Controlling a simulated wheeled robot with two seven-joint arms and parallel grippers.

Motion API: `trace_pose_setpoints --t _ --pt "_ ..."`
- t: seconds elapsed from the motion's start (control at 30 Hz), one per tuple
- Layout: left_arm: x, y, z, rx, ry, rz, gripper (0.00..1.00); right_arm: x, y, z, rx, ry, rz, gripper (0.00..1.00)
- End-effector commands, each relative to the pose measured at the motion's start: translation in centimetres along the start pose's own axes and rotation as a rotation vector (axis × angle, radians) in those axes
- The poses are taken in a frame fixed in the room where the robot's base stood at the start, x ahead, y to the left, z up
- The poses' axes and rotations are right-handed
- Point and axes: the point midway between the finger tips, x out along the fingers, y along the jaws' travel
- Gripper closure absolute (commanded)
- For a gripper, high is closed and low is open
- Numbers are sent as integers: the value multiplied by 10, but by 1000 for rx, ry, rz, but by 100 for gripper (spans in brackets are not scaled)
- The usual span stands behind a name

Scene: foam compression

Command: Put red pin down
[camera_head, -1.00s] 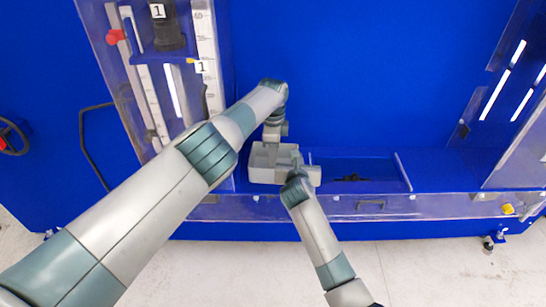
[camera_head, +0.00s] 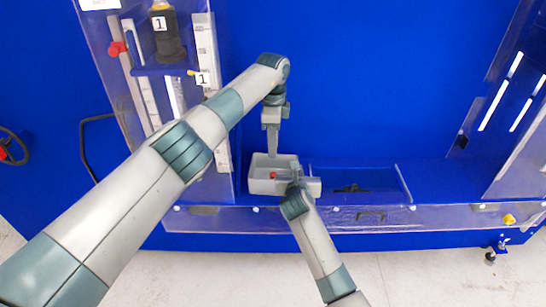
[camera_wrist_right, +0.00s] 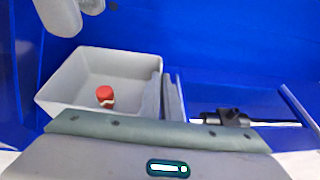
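The red pin (camera_head: 273,175) lies inside the grey box (camera_head: 254,184). In the right wrist view the pin (camera_wrist_right: 105,96) shows a red top with a pale band, on the floor of the box (camera_wrist_right: 75,92). My left gripper (camera_head: 272,154) hangs above the box, empty and apart from the pin. Its fingers (camera_wrist_right: 78,10) show at the top left of the right wrist view, a little apart. My right gripper (camera_wrist_right: 163,98) is at the box's right wall, with its fingers close together and the wall apparently between them. My right arm partly hides the box.
A blue shallow recess (camera_head: 385,180) with a dark device (camera_head: 351,188) lies right of the box. A clear-walled rack (camera_head: 140,68) with a bottle labelled 1 (camera_head: 166,35) stands at the left. The blue surface behind the box is free.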

Motion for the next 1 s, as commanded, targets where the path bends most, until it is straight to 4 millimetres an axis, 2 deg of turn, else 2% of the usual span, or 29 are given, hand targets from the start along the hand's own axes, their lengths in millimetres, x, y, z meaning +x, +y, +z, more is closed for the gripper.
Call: trace_pose_setpoints --t 0.1,0.3,0.77,0.9,1.0 --pt "-17 0 0 0 0 -1 74 0 0 0 0 0 0 100" --pt "-30 0 0 -1 -1 0 74 0 0 0 0 0 0 100" --pt "-31 0 0 0 0 1 74 0 0 0 0 0 0 100" --pt "-31 0 0 0 0 1 74 0 0 0 0 0 0 75" --pt "-31 0 0 0 0 1 74 0 0 0 0 0 0 75"
